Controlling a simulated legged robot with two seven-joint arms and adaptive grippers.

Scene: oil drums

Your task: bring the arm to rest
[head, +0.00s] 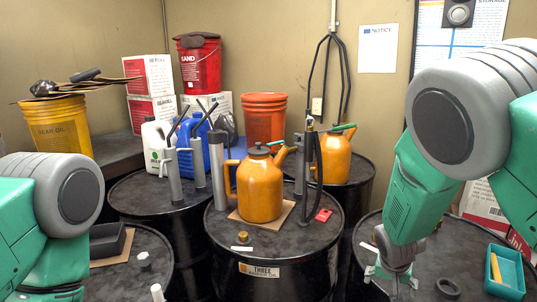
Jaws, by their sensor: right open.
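My right arm comes in from the right, green with grey joint covers. It reaches down to my right gripper (392,284) at the lower right. The gripper is open, its fingers spread, and points down over the top of the right front black drum (440,240). I see nothing between its fingers. I cannot tell how far the fingertips are above the drum top. My left arm fills the lower left corner, and its gripper is not in the picture.
A dark ring (448,288) and a teal tray (504,272) lie right of the right gripper. An orange oil can (261,188) stands on the middle drum (292,238). A second orange can (335,160) stands behind. Small caps (144,260) lie on the left front drum.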

